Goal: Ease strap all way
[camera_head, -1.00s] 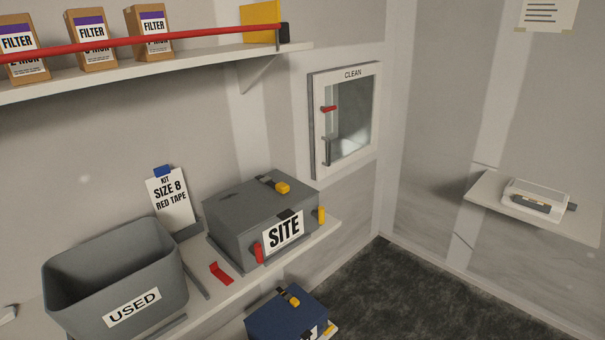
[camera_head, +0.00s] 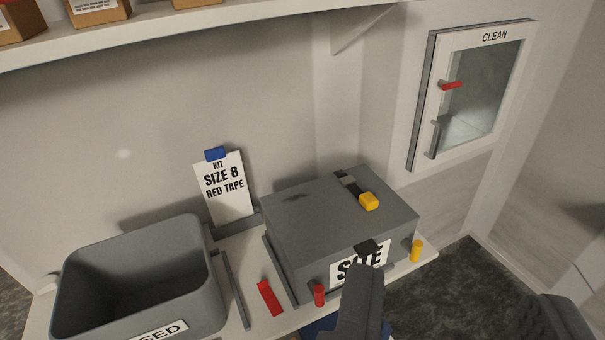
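The grey SITE case (camera_head: 320,215) stands shut on the shelf, its label partly covered by my gripper. A black strap (camera_head: 347,183) with a yellow tab (camera_head: 368,201) lies on its lid; a black strap end (camera_head: 367,247) shows at the front top edge above the label. A red latch (camera_head: 319,295) and a yellow latch (camera_head: 416,250) stick out at the front. My gripper (camera_head: 455,290) is open and empty, its fingers wide apart at the bottom of the view. The left finger overlaps the label in the picture; I cannot tell if it touches the case.
A grey USED bin (camera_head: 150,285) stands at left. A card reading KIT SIZE 8 RED TAPE (camera_head: 224,188) stands behind. A red piece (camera_head: 269,297) lies on the shelf. The CLEAN cabinet (camera_head: 480,90) hangs at right, its door shut. An upper shelf (camera_head: 250,28) crosses the top.

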